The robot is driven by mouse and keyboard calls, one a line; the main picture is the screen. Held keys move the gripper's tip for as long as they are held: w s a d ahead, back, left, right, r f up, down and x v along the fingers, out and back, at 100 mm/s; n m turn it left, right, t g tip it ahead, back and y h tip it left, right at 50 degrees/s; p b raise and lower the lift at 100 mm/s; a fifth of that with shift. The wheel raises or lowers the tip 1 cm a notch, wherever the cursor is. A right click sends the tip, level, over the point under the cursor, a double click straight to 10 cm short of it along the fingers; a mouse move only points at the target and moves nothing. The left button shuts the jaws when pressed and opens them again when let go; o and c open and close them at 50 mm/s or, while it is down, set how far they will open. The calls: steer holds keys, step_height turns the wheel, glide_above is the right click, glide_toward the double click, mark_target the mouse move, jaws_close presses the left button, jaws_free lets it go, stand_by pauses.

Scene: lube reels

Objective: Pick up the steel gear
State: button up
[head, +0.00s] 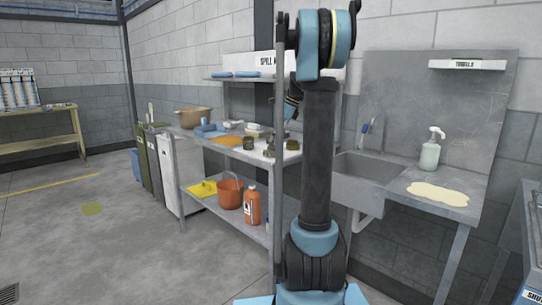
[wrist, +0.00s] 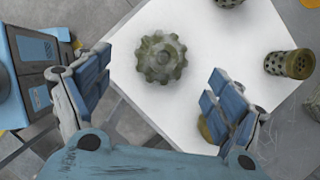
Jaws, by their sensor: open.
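The steel gear (wrist: 162,58) lies on a white tabletop (wrist: 215,35) in the wrist view. It is dull grey-green and tarnished, with blunt teeth around its edge. My gripper (wrist: 160,72) is open, with one blue-padded finger on each side of the picture. The gear shows between and slightly beyond the fingertips, and nothing is held. I cannot tell the height of the fingers above it. In the head view my gripper (head: 292,106) is partly hidden behind my arm, above the bench. Small dark parts lie on that bench, and I cannot tell which is the gear.
A perforated cylinder (wrist: 292,64) lies right of the gear, and another shows at the top edge. A round part (wrist: 206,130) is partly hidden by the right finger. The bench's lower shelf holds an orange bucket (head: 230,192) and a bottle (head: 252,205). A sink (head: 365,175) stands right.

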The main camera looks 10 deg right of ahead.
mark_target(272, 146)
steer(key=shift+w+x, duration=0.15)
steer(key=shift+x, duration=1.4)
steer(key=shift+w+x, duration=0.15)
steer(key=shift+x, duration=1.45)
steer(key=c, duration=1.6)
steer(key=shift+r, duration=0.1)
steer(key=shift+r, duration=0.1)
